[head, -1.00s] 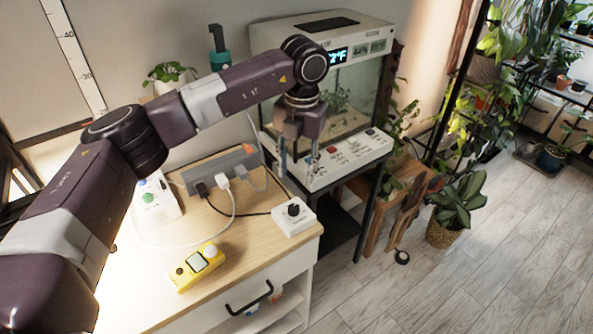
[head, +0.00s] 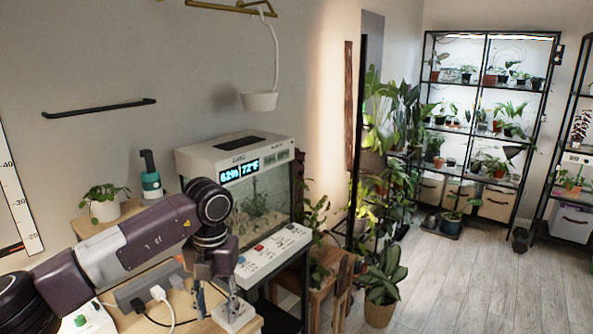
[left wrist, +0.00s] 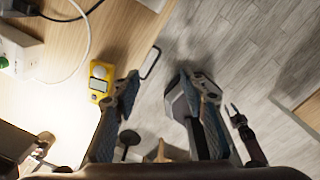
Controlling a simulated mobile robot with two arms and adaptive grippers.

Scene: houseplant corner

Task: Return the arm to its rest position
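My left arm reaches in from the left in the head view. Its left gripper (head: 214,297) points down over the right end of the wooden cabinet top, in front of the terrarium's control panel. In the left wrist view the two fingers of the left gripper (left wrist: 158,84) stand apart with nothing between them. Below them are the cabinet's front edge and the floor. A yellow device (left wrist: 101,80) lies on the cabinet top beside the left finger in that view.
The terrarium (head: 240,185) with a lit display stands behind the gripper. A white knob box (head: 233,316) and a power strip (head: 140,289) with cables lie close by. A potted plant (head: 381,285) stands on the floor to the right. The floor beyond is open.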

